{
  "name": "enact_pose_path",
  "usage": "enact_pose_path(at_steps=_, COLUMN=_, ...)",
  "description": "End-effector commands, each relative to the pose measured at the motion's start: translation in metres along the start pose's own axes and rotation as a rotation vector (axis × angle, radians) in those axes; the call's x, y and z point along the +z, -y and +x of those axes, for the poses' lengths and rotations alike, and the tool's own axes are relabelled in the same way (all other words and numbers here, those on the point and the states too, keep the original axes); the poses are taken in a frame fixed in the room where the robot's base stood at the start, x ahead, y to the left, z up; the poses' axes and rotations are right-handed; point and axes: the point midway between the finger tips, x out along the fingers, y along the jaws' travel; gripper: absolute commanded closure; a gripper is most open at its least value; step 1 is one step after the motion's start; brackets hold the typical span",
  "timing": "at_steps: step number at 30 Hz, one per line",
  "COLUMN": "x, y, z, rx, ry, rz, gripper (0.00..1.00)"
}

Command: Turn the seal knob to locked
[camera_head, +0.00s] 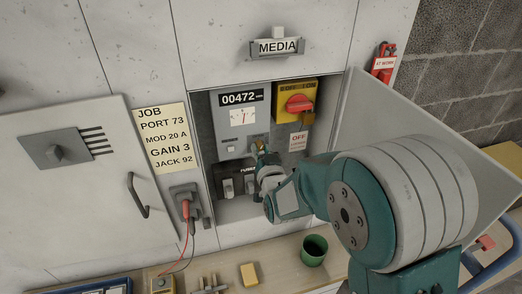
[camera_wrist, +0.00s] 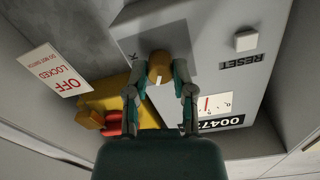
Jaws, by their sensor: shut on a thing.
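The seal knob (camera_wrist: 160,66) is a small brass knob with a white mark, on the grey meter box (camera_wrist: 222,32). In the wrist view it sits between my two fingertips, and my gripper (camera_wrist: 158,78) is shut on it. The mark points roughly down in that view. Lettering beside the knob is partly hidden; only a K shows. In the head view the meter box (camera_head: 229,101) stands in an open wall cabinet, and my gripper (camera_head: 261,154) reaches its lower right part. The brass knob is small there and partly covered by the fingers.
A yellow switch box (camera_head: 293,87) with a red rotary handle (camera_head: 299,104) and a brass padlock (camera_head: 308,120) is right of the meter. An OFF LOCKED tag (camera_head: 298,141) hangs below. The open cabinet door (camera_head: 400,112) stands right; black breakers (camera_head: 235,181) sit below.

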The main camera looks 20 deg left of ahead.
Motion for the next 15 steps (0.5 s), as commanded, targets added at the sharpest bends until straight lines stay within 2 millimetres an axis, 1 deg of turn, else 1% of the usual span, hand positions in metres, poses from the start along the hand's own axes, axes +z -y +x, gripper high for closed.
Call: enact_pose_path(at_steps=15, x=-0.0011, y=-0.0007, z=0.0009, rx=-0.003, ry=0.013, rz=0.490, gripper=1.00)
